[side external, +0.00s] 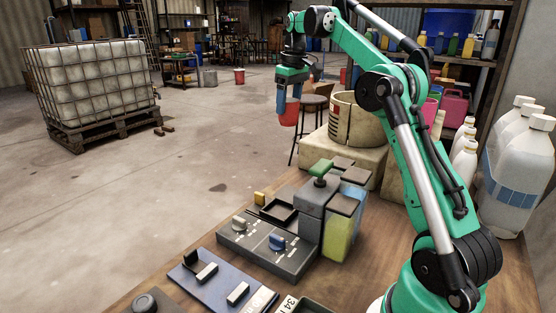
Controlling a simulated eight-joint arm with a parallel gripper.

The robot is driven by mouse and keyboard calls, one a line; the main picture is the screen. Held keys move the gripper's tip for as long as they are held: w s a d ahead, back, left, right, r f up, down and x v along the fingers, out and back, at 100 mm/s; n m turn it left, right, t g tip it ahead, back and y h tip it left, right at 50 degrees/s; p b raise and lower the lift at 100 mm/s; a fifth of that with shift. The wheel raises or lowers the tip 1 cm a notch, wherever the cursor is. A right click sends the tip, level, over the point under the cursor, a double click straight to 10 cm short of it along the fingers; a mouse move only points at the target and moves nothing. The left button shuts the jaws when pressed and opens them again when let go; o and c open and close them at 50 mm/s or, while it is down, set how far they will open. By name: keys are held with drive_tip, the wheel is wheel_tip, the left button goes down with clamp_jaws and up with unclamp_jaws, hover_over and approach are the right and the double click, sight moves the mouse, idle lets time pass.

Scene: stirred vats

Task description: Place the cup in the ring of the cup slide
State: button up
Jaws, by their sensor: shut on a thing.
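A small red cup (290,114) hangs in the air at the upper middle of the side external view, clear of the bench. My gripper (288,103), with blue fingers pointing down, is shut on the cup. The cup looks about upright. A dark square tray-like frame (279,210) lies on the bench beside the vat unit, well below and in front of my gripper in the picture. I cannot tell whether it is the cup slide, and I cannot make out a ring.
The vat unit, with a green handle (320,168) and yellow vat (339,235), stands on the bench behind a grey knob panel (268,246). A blue plate with pale blocks (222,284) lies in front. A large cream drum (354,122) stands right of the cup; white bottles (517,170) stand at the right.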

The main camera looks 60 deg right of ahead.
drive_tip(key=s+a+r+m, duration=0.1)
drive_tip(key=s+a+m, duration=0.2)
drive_tip(key=a, duration=0.5)
hover_over(278, 211)
drive_tip(key=shift+m+h, duration=0.3)
drive_tip(key=shift+m, duration=0.1)
drive_tip(key=f, duration=2)
drive_tip(key=shift+s+a+f, duration=0.1)
drive_tip(key=shift+s+a, duration=0.05)
drive_tip(key=shift+s, duration=0.2)
drive_tip(key=shift+f, duration=0.1)
drive_tip(key=o, duration=1.2)
